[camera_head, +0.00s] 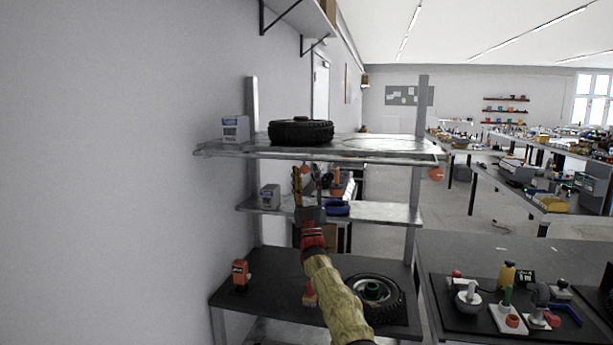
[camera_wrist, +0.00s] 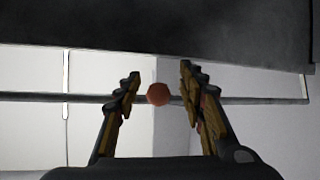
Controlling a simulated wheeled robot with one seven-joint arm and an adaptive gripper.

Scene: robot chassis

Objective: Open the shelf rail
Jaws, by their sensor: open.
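The metal shelf unit stands ahead, and a thin rail (camera_head: 320,157) runs along the front edge of its top shelf (camera_head: 385,146). In the wrist view the rail (camera_wrist: 255,100) crosses below the dark shelf underside. A round orange-red knob (camera_wrist: 158,94) shows between my fingers, with gaps on both sides. My gripper (camera_head: 308,178) is open and points up just under the top shelf's front edge; its fingers also show in the wrist view (camera_wrist: 158,85). Another orange knob (camera_head: 436,174) hangs below the shelf's right end; I cannot tell if it belongs to the rail.
A tire (camera_head: 301,132) and a grey box (camera_head: 236,129) sit on the top shelf. The middle shelf (camera_head: 385,212) holds a grey box (camera_head: 270,196) and a blue item (camera_head: 337,208). A wheel (camera_head: 374,292) lies on the bottom shelf. A wall is close at left.

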